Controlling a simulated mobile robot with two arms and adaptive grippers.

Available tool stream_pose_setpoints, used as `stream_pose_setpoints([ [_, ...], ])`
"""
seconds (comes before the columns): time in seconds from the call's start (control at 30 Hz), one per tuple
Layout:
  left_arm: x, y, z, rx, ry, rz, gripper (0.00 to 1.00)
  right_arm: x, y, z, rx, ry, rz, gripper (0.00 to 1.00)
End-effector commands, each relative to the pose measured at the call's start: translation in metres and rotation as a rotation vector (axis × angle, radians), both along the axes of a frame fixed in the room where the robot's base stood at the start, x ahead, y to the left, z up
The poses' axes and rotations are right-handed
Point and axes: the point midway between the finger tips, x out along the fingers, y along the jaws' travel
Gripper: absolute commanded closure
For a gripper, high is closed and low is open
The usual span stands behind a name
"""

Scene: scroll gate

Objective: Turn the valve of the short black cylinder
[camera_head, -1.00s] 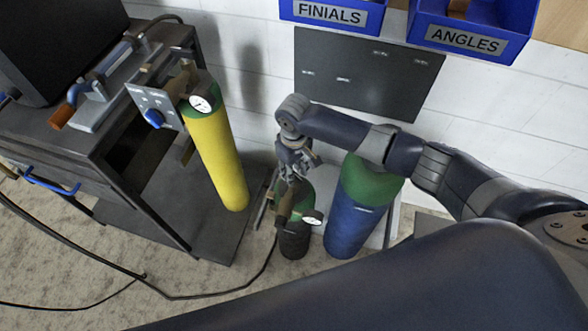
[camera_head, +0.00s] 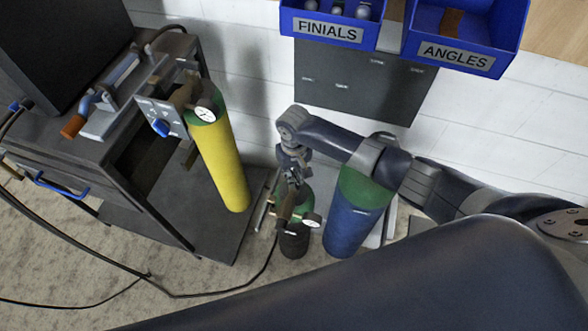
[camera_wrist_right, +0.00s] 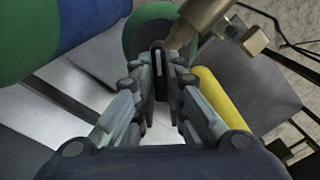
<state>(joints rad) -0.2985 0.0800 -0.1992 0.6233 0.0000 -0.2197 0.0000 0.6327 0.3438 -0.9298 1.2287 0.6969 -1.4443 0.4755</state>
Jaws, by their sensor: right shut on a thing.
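The short black cylinder (camera_head: 293,245) with a green top stands on the floor in the head view, with a round gauge (camera_head: 311,220) and a brass fitting (camera_head: 286,207) near its top. My right gripper (camera_head: 293,182) reaches down onto the cylinder's top from above. In the right wrist view the green top (camera_wrist_right: 135,35) lies just beyond my fingers (camera_wrist_right: 166,68), beside the brass fitting (camera_wrist_right: 205,18). The fingers are closed together on the valve at the top, which they mostly hide. My left gripper is not in view.
A taller blue cylinder with a green shoulder (camera_head: 347,228) stands close on the right. A yellow cylinder (camera_head: 222,160) stands left by a dark metal cart (camera_head: 200,215). A black hose (camera_head: 215,293) runs over the floor. Blue bins (camera_head: 330,28) hang on the wall above.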

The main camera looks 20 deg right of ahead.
Motion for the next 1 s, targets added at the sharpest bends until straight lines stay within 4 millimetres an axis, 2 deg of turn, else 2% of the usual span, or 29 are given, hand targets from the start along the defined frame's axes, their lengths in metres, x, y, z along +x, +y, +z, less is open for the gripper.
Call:
stream_pose_setpoints([
  [0.03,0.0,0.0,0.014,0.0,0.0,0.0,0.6,-0.002,0.001,0.006,0.002,0.004,-0.047,1.0],
  [0.3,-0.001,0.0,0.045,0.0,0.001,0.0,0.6,-0.002,0.001,0.005,0.0,0.005,-0.305,1.0],
  [0.6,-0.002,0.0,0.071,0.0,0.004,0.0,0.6,-0.001,0.001,0.004,0.001,0.004,-0.59,1.0],
  [1.0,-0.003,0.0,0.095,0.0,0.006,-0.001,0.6,-0.001,0.001,0.003,-0.001,0.004,-0.97,1.0],
])
